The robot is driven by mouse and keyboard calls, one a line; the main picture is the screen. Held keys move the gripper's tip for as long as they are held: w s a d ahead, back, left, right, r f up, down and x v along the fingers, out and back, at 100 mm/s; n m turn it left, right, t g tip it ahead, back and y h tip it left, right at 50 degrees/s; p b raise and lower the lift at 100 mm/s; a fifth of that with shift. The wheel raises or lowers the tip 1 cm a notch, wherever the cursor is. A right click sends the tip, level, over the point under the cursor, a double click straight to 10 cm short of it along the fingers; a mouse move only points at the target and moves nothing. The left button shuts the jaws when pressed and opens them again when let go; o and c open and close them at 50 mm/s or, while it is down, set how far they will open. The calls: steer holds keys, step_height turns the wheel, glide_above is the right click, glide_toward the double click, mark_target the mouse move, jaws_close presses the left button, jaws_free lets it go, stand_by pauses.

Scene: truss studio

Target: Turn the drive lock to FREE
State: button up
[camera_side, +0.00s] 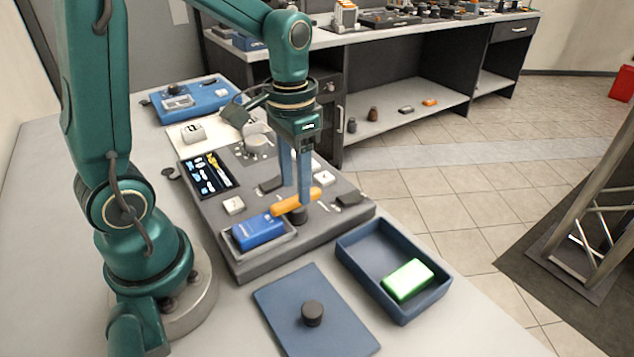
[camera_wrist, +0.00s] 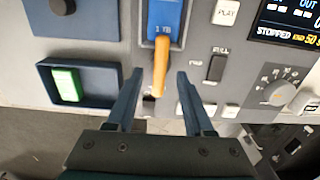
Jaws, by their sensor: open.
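The drive lock is an orange lever (camera_side: 297,201) on a dark pivot on the grey console (camera_side: 352,222). In the wrist view the lever (camera_wrist: 160,66) points up and its far end laps the near end of a blue drive (camera_wrist: 165,18) marked 1 TB. The drive (camera_side: 258,230) sits in a grey bay in the side view. My gripper (camera_side: 298,188) points down over the lever. In the wrist view my gripper (camera_wrist: 160,75) is open, with one finger on each side of the lever and gaps visible. Lock markings cannot be read.
A blue tray (camera_side: 347,258) holding a green-white block (camera_side: 408,280) stands right of the console. A blue lid (camera_side: 290,325) with a black knob lies in front. The console also bears a screen (camera_side: 207,174), a dial (camera_wrist: 275,93) and several keys.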

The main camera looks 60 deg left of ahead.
mark_target(297, 207)
steer(key=shift+f, duration=1.15)
jaws_close()
